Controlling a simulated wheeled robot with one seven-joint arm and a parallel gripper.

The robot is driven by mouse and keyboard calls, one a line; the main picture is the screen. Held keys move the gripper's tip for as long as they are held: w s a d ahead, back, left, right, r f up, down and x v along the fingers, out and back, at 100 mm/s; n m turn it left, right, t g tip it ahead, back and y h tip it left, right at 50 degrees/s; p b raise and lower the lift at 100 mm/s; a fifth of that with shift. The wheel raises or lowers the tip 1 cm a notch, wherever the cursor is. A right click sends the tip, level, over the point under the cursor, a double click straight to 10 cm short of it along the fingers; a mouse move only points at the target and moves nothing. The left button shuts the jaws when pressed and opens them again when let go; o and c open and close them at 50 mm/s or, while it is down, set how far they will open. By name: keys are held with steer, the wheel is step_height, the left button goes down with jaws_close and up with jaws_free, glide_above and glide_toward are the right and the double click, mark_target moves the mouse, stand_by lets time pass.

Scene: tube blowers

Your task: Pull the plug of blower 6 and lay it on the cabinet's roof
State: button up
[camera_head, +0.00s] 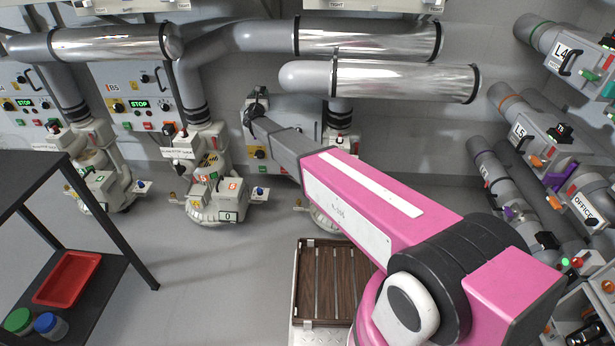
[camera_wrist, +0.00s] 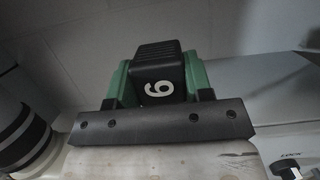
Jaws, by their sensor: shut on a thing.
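The black plug (camera_wrist: 160,58) with a white figure on it, which reads as a 6 or a 9, shows in the wrist view between green finger pads. My gripper (camera_wrist: 158,88) is shut on it. In the head view my gripper (camera_head: 255,100) is at the upper left of the grey cabinet (camera_head: 291,103) behind my arm; the plug is too small to make out there. My arm covers much of this cabinet and of the blower (camera_head: 325,216) below it. I cannot tell whether the plug is seated in a socket or free of it.
A grey cabinet face (camera_wrist: 283,118) is at the right in the wrist view, with a ribbed pipe (camera_wrist: 22,138) at the left. Silver pipes (camera_head: 380,80) run above. Blower 5's cabinet (camera_head: 138,98) stands to the left. A black shelf (camera_head: 110,222) is at the left; floor between is clear.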

steer(key=shift+f, duration=0.2)
steer(key=shift+f, duration=0.85)
steer(key=shift+f, duration=2)
stand_by(1.4)
steer(key=o, duration=1.2)
steer(key=shift+s, duration=0.1)
steer(key=r+v, duration=0.1)
steer(key=v, duration=1.7)
steer(key=shift+s+r, duration=0.35)
steer(key=shift+s, duration=0.1)
